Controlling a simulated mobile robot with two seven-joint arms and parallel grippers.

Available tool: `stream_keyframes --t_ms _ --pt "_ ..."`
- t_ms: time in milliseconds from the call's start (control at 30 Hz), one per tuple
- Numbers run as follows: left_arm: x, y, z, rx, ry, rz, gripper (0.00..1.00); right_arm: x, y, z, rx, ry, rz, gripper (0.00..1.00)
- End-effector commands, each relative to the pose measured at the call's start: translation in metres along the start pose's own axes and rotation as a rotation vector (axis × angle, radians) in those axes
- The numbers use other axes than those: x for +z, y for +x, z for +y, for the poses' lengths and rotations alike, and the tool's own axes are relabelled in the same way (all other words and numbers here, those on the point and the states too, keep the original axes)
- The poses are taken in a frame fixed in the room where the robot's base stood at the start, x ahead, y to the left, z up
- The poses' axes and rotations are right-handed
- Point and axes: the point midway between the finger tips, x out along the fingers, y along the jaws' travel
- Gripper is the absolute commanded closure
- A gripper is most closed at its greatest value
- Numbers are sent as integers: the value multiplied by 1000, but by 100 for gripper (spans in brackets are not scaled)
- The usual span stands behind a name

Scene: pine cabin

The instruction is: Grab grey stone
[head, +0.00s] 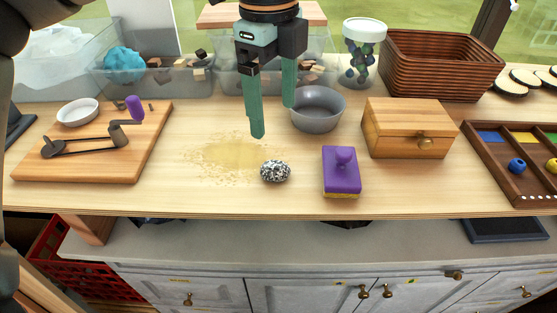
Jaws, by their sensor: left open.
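The fingers do not touch the stone. My right gripper is not in the view.
A purple sponge block (341,172) lies right of the stone. A grey bowl (318,109) stands just behind the gripper. A wooden box (408,128) is at right, a board with a crank (95,141) at left. A yellowish powdery patch (235,154) lies beside the stone.

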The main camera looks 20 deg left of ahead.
Motion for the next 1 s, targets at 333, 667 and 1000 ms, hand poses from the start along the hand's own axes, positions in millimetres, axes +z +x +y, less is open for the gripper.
stream_keyframes --t_ms 333,667,1000 --pt "3 54 1 1 -8 -10 15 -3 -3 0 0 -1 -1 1" --pt "1 85 2 2 -6 -9 15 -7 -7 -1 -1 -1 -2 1" --pt "1 121 1 -3 -6 -7 15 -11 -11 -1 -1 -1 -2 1"
